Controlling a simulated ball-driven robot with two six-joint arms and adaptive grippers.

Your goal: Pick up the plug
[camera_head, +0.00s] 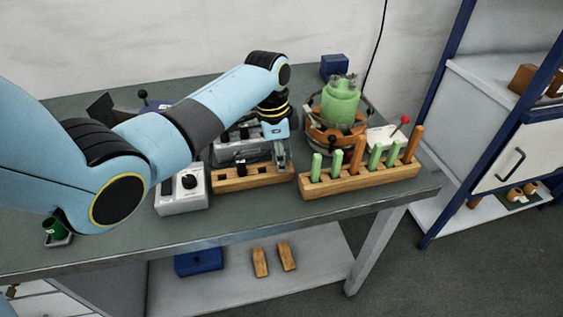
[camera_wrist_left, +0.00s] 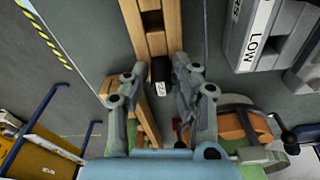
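A small black plug with a white label (camera_wrist_left: 160,76) stands at the near end of a wooden block with holes (camera_wrist_left: 155,40) in the left wrist view. My left gripper (camera_wrist_left: 157,78) is open, with one finger on each side of the plug; I cannot tell whether they touch it. In the head view the left gripper (camera_head: 282,160) is low over the right end of the wooden block (camera_head: 255,181) and hides the plug. Another black piece (camera_head: 240,165) stands in the middle of that block. My right gripper is out of view.
A wooden rack with green and orange pegs (camera_head: 350,182) stands close on the right. Behind it is a green canister (camera_head: 341,100) in an orange stand. A grey box with a black knob (camera_head: 182,194) stands left of the block. The table front is mostly clear.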

